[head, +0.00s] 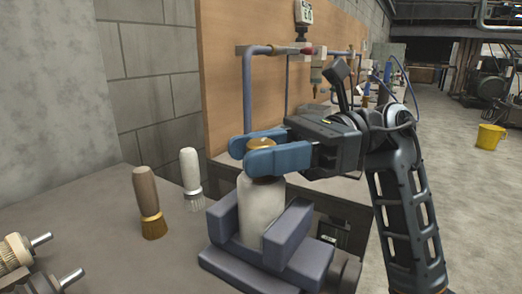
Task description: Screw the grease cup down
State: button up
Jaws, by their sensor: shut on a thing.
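The grease cup (262,144) is a brass-coloured cap on top of a pale, bottle-shaped body (262,213). The body stands upright between the jaws of a blue-grey vise (289,236). My gripper (247,155) comes in from the right, with its two blue fingers shut on the cup, one on the near side and one on the far side. The near finger hides most of the cup's side. A little brass also shows below that finger. The thread and any gap under the cup are hidden.
Two brushes, one brown-handled (149,200) and one white-handled (191,178), stand left of the vise. Fittings with metal shafts (20,252) lie at the lower left. Blue pipes (247,95) run on a wooden board (229,60) behind. A yellow bucket (490,136) stands on the floor at right.

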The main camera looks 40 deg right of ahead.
jog(key=shift+f+m+t+b, duration=0.25)
jog(key=shift+m+t+b, duration=0.25)
jog(key=shift+t+b, duration=0.55)
jog(key=shift+r+m+h+b, duration=0.3)
jog(key=shift+h+b, duration=0.1)
jog(key=shift+b, duration=0.1)
jog(key=o, duration=0.9)
jog(key=shift+o, duration=0.2)
jog(key=v, duration=0.7)
jog(key=shift+s+d, duration=0.25)
jog(key=shift+d, duration=0.1)
jog(key=shift+f, duration=0.1)
